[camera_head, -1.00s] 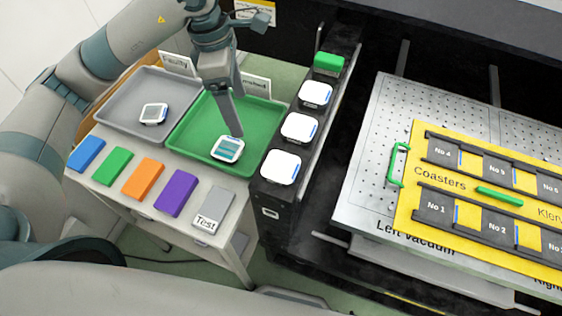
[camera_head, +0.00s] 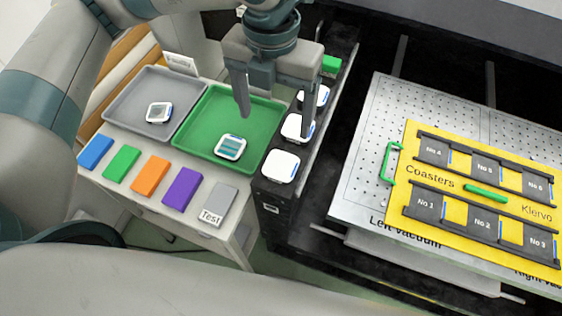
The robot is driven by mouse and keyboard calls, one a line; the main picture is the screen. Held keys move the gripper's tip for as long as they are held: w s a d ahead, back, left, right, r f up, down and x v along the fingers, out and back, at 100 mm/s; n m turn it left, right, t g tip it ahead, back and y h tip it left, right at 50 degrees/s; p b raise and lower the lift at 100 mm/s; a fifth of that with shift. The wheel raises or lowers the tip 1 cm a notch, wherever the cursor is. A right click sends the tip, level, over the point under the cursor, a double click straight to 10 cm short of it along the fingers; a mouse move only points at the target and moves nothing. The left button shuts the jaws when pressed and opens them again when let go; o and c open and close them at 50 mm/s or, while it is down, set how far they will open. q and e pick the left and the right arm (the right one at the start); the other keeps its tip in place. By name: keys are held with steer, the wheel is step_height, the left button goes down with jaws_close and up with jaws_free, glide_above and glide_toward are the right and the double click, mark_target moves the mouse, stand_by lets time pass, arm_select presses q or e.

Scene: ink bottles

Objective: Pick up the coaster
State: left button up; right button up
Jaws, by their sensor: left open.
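My left gripper (camera_head: 276,126) is open and empty, its two fingers spread wide and pointing down. One fingertip hangs over the green tray (camera_head: 262,110), and the other overlaps the middle white coaster on the black rack. Three white coasters lie in a row on the rack: a near one (camera_head: 281,166), a middle one (camera_head: 294,129) and a far one (camera_head: 323,95), the last two partly hidden by the finger. A coaster with a teal striped face (camera_head: 230,147) lies in the green tray. Another coaster (camera_head: 159,112) lies in the grey tray (camera_head: 130,105). My right gripper is not in view.
Blue, green, orange, purple and grey "Test" blocks line the table's front edge; the purple block (camera_head: 182,188) is among them. A green block (camera_head: 330,65) sits at the rack's far end. A yellow board (camera_head: 455,210) with numbered dark slots lies on the metal plate at right.

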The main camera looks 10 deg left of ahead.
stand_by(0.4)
arm_select(q)
steer(key=p, duration=0.4)
glide_above(279, 169)
steer(key=f, duration=1.1)
steer(key=shift+a+f, duration=0.15)
steer(key=shift+a, duration=0.2)
steer(key=shift+f, duration=0.45)
steer(key=shift+d+f+p, duration=0.15)
steer(key=shift+f+p, duration=0.2)
steer(key=shift+p, duration=0.25)
steer(key=f+p, duration=0.1)
steer(key=f, duration=0.1)
steer(key=f+p, duration=0.1)
steer(key=shift+d+f, duration=0.2)
steer(key=shift+f, duration=0.55)
steer(key=shift+c, duration=0.3)
